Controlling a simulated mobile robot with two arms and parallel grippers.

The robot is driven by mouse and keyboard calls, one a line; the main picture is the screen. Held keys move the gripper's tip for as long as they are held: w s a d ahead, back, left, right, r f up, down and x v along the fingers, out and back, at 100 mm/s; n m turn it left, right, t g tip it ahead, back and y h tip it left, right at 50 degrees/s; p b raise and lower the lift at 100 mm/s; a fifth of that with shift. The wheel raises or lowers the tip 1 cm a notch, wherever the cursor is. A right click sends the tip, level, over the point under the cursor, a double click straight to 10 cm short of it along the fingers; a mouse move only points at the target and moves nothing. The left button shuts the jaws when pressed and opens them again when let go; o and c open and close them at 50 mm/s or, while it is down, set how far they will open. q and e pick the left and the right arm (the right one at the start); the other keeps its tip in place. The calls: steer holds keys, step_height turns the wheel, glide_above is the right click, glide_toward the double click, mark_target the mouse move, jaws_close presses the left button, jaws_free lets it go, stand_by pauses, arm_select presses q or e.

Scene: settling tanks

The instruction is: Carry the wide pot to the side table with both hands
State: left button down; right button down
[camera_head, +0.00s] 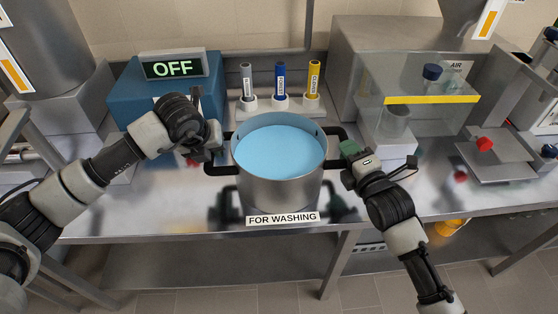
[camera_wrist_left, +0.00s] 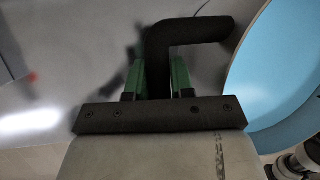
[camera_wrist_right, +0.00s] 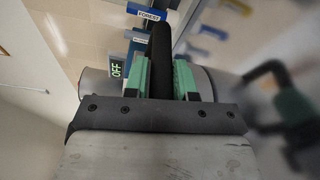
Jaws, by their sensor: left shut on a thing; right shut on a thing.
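The wide pot (camera_head: 281,190) is a steel pot with a light blue inside and black side handles. It is upright over the steel bench in the middle of the head view; I cannot tell whether its base touches the bench. My left gripper (camera_head: 214,143) is shut on the left handle, whose black bar shows between the green fingers in the left wrist view (camera_wrist_left: 160,78). My right gripper (camera_head: 349,150) is shut on the right handle, also seen between the green fingers in the right wrist view (camera_wrist_right: 160,70). I cannot make out the side table.
The steel bench (camera_head: 130,215) carries a "FOR WASHING" label (camera_head: 283,218) in front of the pot. Behind stand a blue box with an "OFF" display (camera_head: 173,67) and a rack of coloured tubes (camera_head: 280,103). A clear-walled case (camera_head: 430,105) and a red knob (camera_head: 484,144) are at right.

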arm_select(q)
steer(key=shift+r, duration=0.15)
arm_select(e)
steer(key=shift+r, duration=0.15)
